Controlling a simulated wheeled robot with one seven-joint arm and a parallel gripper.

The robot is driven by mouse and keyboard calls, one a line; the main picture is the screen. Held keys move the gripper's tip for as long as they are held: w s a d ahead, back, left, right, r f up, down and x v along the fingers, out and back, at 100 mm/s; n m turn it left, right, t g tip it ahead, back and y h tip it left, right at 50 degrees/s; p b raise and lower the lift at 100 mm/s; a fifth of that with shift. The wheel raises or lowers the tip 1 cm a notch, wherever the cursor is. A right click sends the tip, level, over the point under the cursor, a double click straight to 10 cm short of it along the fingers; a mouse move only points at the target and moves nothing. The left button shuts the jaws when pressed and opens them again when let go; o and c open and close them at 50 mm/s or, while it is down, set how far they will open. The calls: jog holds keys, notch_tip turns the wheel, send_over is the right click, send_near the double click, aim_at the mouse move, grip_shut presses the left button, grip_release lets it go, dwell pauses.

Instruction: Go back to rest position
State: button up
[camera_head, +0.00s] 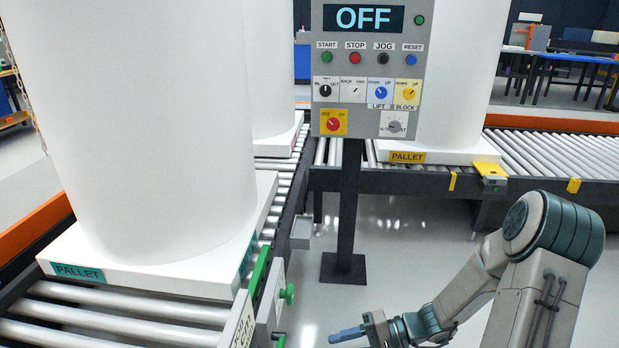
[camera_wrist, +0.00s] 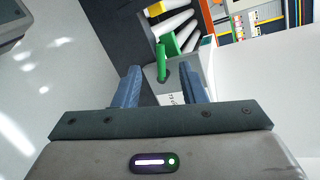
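My gripper (camera_head: 350,335) is low at the bottom of the head view, right of the left conveyor and apart from it. In the wrist view my gripper (camera_wrist: 158,88) has its two blue fingers spread apart with nothing held between them. Beyond the fingers is a green handle (camera_wrist: 162,62) on a grey bracket at the conveyor's end. In the head view a green lever (camera_head: 258,270) and a green knob (camera_head: 287,293) show at that conveyor's side, left of my gripper.
A control panel (camera_head: 368,65) reading OFF stands on a dark post (camera_head: 347,200). White tanks stand on pallets, one on the left pallet (camera_head: 150,275) and one on the right pallet (camera_head: 430,155). Roller conveyors (camera_head: 560,160) bound the space. Clear floor (camera_head: 410,235) lies between the post and my arm.

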jog(key=s+d+r+n+t+h+p, duration=0.1)
jog(key=r+h+p, duration=0.4)
jog(key=r, duration=1)
jog(key=s+d+r+n+t+h+p, duration=0.1)
jog(key=s+d+r+h+p, duration=0.2)
jog(key=r+p, duration=0.9)
jog(key=s+d+r+n+t+h+p, duration=0.1)
jog(key=s+r+h+p, duration=0.5)
jog(key=r, duration=1.2)
jog(key=shift+s+d+t+h+p, duration=0.35)
jog(key=shift+d+p, duration=0.45)
jog(key=shift+p, duration=0.35)
